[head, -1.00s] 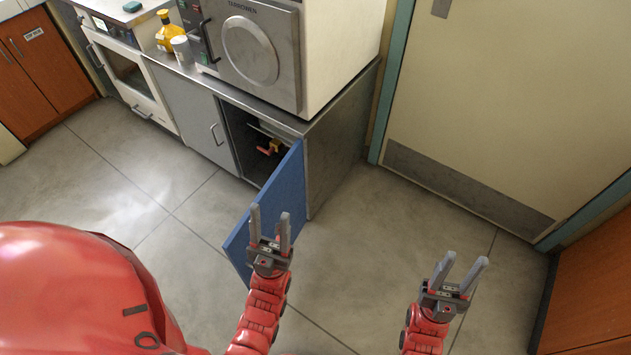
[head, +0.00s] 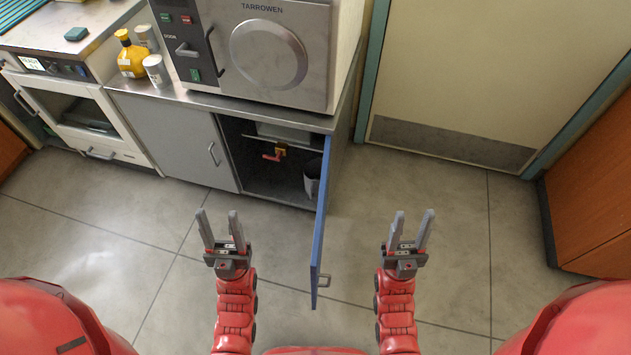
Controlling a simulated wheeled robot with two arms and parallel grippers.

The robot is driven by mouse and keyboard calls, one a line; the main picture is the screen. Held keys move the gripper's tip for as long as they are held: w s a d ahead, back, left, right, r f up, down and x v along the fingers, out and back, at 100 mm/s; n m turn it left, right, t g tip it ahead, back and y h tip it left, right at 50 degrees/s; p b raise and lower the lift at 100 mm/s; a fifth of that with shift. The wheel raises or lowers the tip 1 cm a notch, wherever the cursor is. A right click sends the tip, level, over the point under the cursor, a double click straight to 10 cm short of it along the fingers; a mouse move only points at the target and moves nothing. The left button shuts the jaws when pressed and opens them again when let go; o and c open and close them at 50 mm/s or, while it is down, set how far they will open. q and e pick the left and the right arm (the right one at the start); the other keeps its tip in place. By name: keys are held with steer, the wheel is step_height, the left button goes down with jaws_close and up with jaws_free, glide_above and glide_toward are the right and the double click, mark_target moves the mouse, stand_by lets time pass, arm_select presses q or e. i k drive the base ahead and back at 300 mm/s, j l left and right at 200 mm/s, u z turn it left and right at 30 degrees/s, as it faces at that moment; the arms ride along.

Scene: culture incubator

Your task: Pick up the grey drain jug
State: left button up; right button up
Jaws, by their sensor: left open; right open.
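The grey drain jug (head: 313,176) stands inside the open lower cabinet, at its right side, partly hidden behind the blue door. My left gripper (head: 220,229) is open and empty, in front of the cabinet and left of the door. My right gripper (head: 410,231) is open and empty, to the right of the door. Both grippers are well apart from the jug.
The blue cabinet door (head: 322,215) stands open, jutting toward me between my grippers. A valve with a red handle (head: 274,155) is inside the cabinet. The incubator (head: 265,50) sits on top, with a yellow bottle (head: 131,58) beside it. The floor in front is clear.

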mark_target(312, 171)
steer(key=i+j+z, duration=0.15)
steer(key=j+z, duration=0.15)
steer(key=i+j+z, duration=0.1)
steer(key=j+z, duration=0.5)
steer(key=i+j+z, duration=0.1)
steer(key=j, duration=0.75)
steer(key=i+j+z, duration=0.1)
steer(key=j, duration=0.8)
steer(key=i+j, duration=0.1)
steer(key=j, duration=0.75)
steer(key=z, duration=0.05)
